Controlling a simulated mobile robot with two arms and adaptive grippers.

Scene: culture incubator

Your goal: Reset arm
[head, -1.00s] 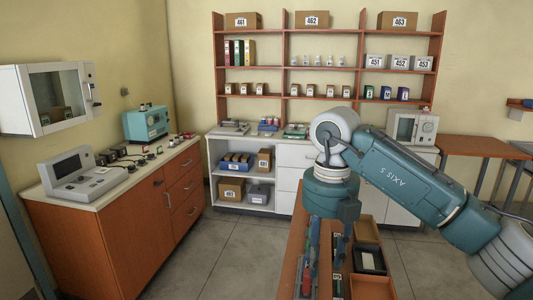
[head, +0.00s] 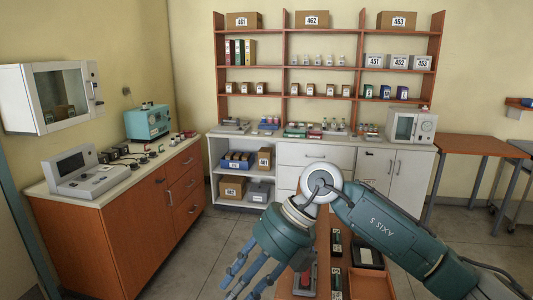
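My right arm (head: 385,225) comes in from the lower right in the head view, bent at a pale round joint. Its teal wrist points down and to the left. My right gripper (head: 243,280) hangs over the floor, just left of the narrow wooden surface in front. Its blue-grey fingers are spread apart, with nothing visible between them. The lower fingertips are close to the bottom edge of the picture. My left arm and gripper do not show.
A narrow wooden surface (head: 322,246) holds compartments with small items and a red-topped object (head: 305,279), partly behind my arm. A wooden cabinet (head: 130,230) stands left, with instruments on top. A white counter (head: 320,152) and shelves (head: 330,98) line the back. Floor is clear between.

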